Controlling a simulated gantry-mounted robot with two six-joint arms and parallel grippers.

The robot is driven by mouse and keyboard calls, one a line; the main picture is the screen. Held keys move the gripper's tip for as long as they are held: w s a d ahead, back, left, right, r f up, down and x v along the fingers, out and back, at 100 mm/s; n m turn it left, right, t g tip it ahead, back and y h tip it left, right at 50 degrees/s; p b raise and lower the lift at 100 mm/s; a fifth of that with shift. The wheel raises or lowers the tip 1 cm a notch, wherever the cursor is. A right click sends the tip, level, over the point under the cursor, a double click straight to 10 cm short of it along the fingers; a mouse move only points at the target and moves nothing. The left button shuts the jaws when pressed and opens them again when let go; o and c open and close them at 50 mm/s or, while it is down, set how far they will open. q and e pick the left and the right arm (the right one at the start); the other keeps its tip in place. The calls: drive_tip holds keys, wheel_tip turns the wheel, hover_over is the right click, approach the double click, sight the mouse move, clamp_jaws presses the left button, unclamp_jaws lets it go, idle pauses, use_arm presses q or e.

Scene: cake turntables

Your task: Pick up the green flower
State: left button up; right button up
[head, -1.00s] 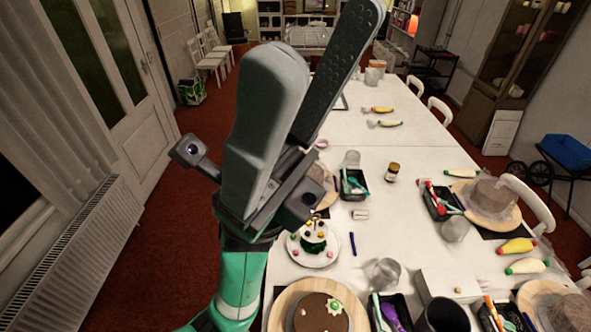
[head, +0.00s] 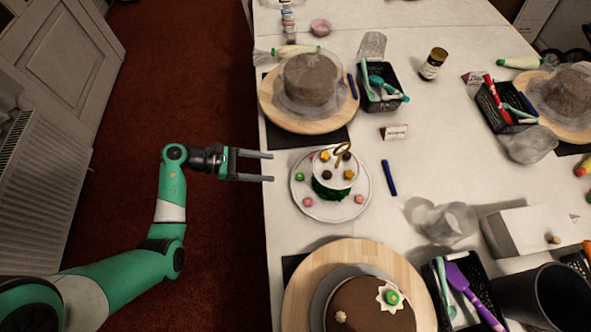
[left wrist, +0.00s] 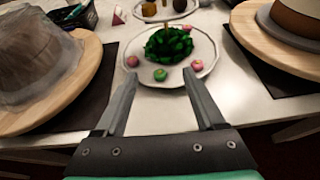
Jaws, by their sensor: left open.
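A small round green flower (head: 299,176) lies on the lower plate's left side, on the white two-tier stand (head: 363,203). In the left wrist view the green flower (left wrist: 160,75) is on the plate's near rim, between pink flowers (left wrist: 133,61) (left wrist: 197,66). A dark green leafy mass (head: 329,190) sits at the plate's centre, under the upper tier. My left gripper (head: 272,167) is open and empty, fingers pointing right at the stand. Its tips are a little left of the plate, apart from it. In the wrist view the green flower shows between the fingertips (left wrist: 160,84). My right gripper is not in view.
A brown cake on a wooden turntable (head: 310,282) stands in front of the stand. A wrapped cake (head: 311,79) on another turntable stands behind it. A blue pen (head: 389,177), a small card (head: 395,132) and a black basket (head: 380,92) lie to the right.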

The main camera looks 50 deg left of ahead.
use_arm(q)
drive_tip(key=n+b, duration=0.1)
drive_tip(key=b, duration=0.1)
approach(296, 176)
drive_tip(key=s, duration=0.3)
drive_tip(key=shift+t+y, duration=0.3)
drive_tip(key=shift+t, duration=0.1)
drive_tip(key=x, duration=0.3)
drive_tip(key=b+x, duration=0.1)
drive_tip(key=x, duration=0.1)
drive_tip(key=shift+w+r, duration=0.1)
drive_tip(key=shift+w, duration=0.45)
drive_tip(key=shift+w+d, duration=0.1)
drive_tip(key=shift+w, duration=0.2)
drive_tip(key=b+x, duration=0.2)
drive_tip(key=x, duration=0.2)
drive_tip(key=shift+w+d, duration=0.1)
drive_tip(key=shift+w, duration=0.1)
drive_tip(key=shift+w+d+f+b, duration=0.2)
drive_tip(key=shift+w+f+b, duration=0.05)
drive_tip(key=shift+w+b, duration=0.05)
clamp_jaws()
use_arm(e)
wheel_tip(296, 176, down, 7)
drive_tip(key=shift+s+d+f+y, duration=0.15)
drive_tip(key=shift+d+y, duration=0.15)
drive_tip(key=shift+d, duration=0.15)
